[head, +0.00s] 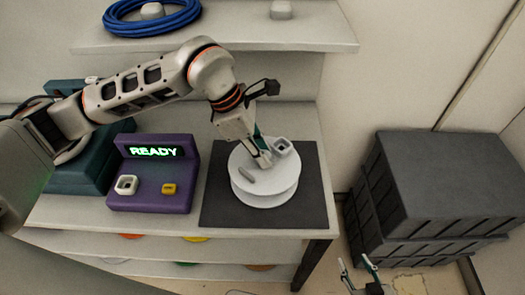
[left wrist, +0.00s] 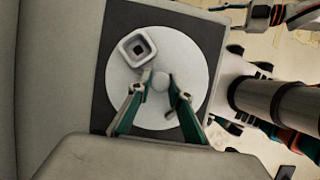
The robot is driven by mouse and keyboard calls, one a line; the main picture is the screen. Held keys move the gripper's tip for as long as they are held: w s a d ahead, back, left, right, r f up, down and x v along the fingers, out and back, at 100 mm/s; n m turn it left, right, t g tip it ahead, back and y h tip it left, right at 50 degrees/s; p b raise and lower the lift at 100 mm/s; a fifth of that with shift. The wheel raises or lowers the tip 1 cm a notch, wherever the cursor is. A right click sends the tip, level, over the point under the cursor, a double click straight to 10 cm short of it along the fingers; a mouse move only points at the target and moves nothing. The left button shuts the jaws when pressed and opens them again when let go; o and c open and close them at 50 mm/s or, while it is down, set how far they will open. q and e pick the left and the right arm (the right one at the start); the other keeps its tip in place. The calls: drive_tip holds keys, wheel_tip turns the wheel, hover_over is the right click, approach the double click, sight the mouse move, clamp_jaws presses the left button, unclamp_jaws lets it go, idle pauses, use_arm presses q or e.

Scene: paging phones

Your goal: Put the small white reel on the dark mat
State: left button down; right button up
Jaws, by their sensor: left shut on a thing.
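The white reel (head: 264,196), two round white discs with a gap between, is upright over the dark mat (head: 217,207). I cannot tell for sure whether its lower disc touches the mat. My left gripper (head: 263,160) comes down from above and is shut on the reel at its middle. In the left wrist view its fingers (left wrist: 158,88) close around a small pale knob on the reel (left wrist: 190,65). The mat (left wrist: 118,25) shows around the disc there. My right gripper (head: 357,268) is open and empty at the bottom edge of the head view.
A grey-white square piece with a hollow centre (head: 281,147) shows at the reel's back right. A purple box with a lit READY sign (head: 148,193) stands left of the mat. Black crates (head: 430,190) stand right of the table. A shelf (head: 310,35) holds a blue coil (head: 150,24).

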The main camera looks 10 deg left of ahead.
use_arm(q)
drive_tip(key=c, duration=1.8)
unclamp_jaws()
drive_tip(key=shift+c, duration=0.2)
drive_tip(key=v, duration=1.2)
